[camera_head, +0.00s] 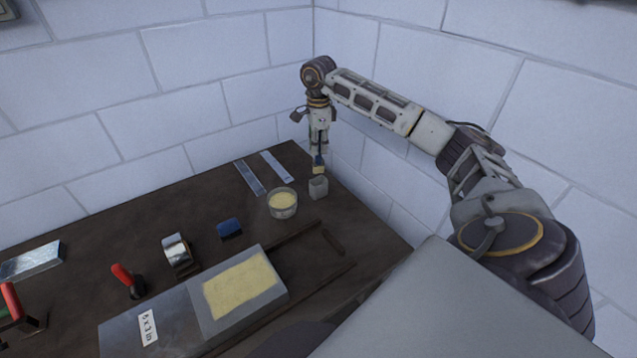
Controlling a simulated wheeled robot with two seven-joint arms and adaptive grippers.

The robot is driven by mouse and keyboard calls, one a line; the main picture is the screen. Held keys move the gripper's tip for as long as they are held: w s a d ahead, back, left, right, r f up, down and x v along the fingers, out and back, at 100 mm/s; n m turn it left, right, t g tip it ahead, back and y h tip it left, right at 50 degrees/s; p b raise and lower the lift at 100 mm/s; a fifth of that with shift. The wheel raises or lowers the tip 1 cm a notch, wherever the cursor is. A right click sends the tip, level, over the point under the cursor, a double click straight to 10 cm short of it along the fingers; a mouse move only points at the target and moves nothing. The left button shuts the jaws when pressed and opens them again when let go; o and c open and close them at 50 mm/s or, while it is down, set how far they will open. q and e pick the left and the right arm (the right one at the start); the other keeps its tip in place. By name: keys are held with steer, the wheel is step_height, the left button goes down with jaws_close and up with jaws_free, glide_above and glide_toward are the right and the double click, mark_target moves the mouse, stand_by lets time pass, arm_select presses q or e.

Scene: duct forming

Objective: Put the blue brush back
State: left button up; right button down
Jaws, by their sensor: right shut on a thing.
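My right gripper (319,150) points down at the back right of the table, close to the wall corner. It is shut on the blue brush (319,163), which hangs upright with its pale bristles downward. A small grey holder (318,187) stands on the table directly below the brush. The brush tip is at or just above the holder's top edge; I cannot tell whether they touch. My left gripper is not in view.
A bowl of yellowish paste (283,203) stands just left of the holder. Two metal strips (250,177) lie behind it. A blue block (229,228), a tape roll (177,252), a red-handled tool (129,281) and a coated grey duct panel (170,312) occupy the front. White block walls close off the back and right.

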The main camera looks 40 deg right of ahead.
mark_target(318, 165)
steer(key=shift+f, duration=0.1)
steer(key=shift+f+p, duration=0.4)
steer(key=shift+f, duration=2.65)
steer(key=shift+f+p, duration=0.35)
steer(key=shift+f, duration=1.5)
steer(key=shift+f, duration=0.2)
steer(key=c, duration=1.5)
jaws_free()
steer(key=shift+o, duration=0.2)
steer(key=shift+r, duration=0.2)
